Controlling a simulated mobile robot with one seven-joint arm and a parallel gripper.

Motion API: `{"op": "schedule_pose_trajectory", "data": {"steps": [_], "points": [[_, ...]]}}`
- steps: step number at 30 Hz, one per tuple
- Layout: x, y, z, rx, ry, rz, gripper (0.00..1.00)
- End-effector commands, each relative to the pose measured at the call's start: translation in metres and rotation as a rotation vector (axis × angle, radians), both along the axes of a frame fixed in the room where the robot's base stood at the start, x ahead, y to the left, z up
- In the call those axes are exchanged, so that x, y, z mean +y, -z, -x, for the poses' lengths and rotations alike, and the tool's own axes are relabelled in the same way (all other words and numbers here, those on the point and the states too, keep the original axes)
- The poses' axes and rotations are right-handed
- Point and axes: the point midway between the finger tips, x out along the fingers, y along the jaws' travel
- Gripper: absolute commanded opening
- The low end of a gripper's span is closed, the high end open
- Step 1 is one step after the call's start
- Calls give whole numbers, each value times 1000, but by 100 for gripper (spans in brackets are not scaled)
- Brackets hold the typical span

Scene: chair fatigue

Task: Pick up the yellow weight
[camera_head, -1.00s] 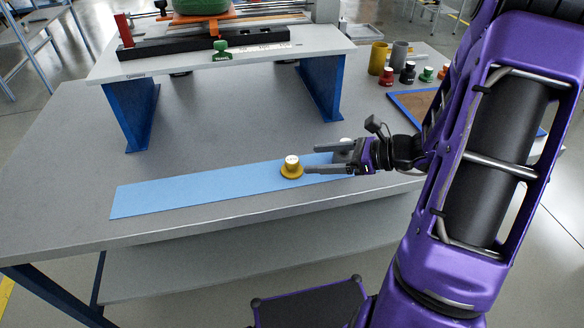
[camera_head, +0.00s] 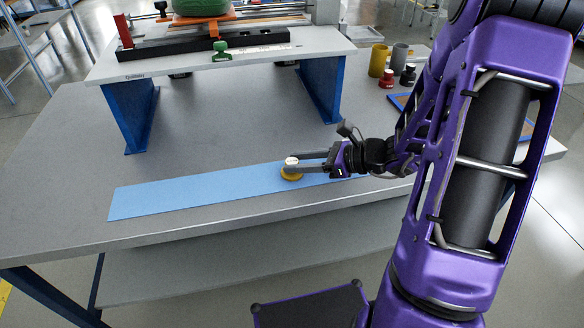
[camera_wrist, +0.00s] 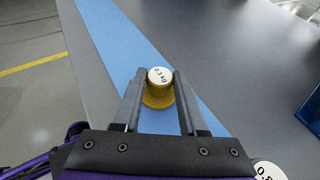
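The yellow weight (camera_head: 292,177) stands upright on the light blue strip on the table. It has a wide base and a knob with a pale, marked top. The wrist view shows the weight (camera_wrist: 160,77) at the fingertips, with the knob between them. My gripper (camera_head: 296,162) reaches in from the right, low over the strip. In the wrist view my gripper (camera_wrist: 161,88) is open, with one finger on each side of the knob and narrow gaps beside it. Part of the base is hidden by the fingers.
The light blue strip (camera_head: 170,196) runs along the table's front. A pale-topped weight (camera_wrist: 268,171) lies close beside my gripper at lower right. A raised shelf on blue supports (camera_head: 128,112) stands behind. Cups (camera_head: 378,60) and weights (camera_head: 408,74) stand at back right.

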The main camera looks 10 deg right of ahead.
Motion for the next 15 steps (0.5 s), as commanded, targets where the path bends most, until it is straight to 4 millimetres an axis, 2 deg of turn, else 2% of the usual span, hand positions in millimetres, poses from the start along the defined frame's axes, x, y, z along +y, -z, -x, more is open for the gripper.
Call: {"op": "schedule_pose_trajectory", "data": {"steps": [1, 4, 15], "points": [[0, 0, 0, 0, 0, 0, 17], [0, 0, 0, 0, 0, 0, 0], [0, -1, 0, -1, 0, 0, 0]]}}
